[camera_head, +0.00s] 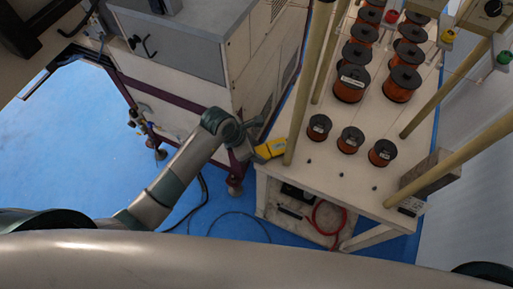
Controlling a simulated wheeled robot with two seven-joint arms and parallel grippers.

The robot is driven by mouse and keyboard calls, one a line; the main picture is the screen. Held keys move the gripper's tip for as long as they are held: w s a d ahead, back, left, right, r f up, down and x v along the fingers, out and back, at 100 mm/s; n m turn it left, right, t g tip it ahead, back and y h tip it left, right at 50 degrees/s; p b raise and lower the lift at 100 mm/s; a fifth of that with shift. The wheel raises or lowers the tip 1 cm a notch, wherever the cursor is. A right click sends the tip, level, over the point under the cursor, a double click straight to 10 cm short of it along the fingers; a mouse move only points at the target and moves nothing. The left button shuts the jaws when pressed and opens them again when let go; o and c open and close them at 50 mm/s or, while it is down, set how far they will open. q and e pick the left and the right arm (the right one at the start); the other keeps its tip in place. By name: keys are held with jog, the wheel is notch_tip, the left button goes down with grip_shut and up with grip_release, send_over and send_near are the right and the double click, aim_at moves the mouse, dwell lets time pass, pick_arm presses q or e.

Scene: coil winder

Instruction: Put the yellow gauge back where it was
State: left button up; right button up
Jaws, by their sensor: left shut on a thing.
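The yellow gauge (271,148) is at the left edge of the white table, close beside a yellowish post (299,125). My left gripper (257,152) reaches it from the left, with its arm stretched up from the lower left. The gripper is shut on the gauge's left end. I cannot tell whether the gauge touches the table top or is held just above it. My right gripper does not show.
The white table (330,180) carries several copper wire spools (351,82) and upright posts. A grey machine cabinet (180,50) stands left of it, leaving a narrow gap. A red cable (328,217) lies on the lower shelf. Blue floor (60,150) is open at left.

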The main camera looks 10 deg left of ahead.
pick_arm(q)
jog(key=shift+f, duration=0.1)
jog(key=o, duration=1.2)
jog(key=shift+o, duration=0.2)
jog(key=shift+r, duration=0.2)
jog(key=shift+a+r, duration=0.2)
jog(key=b+v, duration=0.4)
jog(key=v, duration=0.7)
jog(key=shift+s+r, duration=0.15)
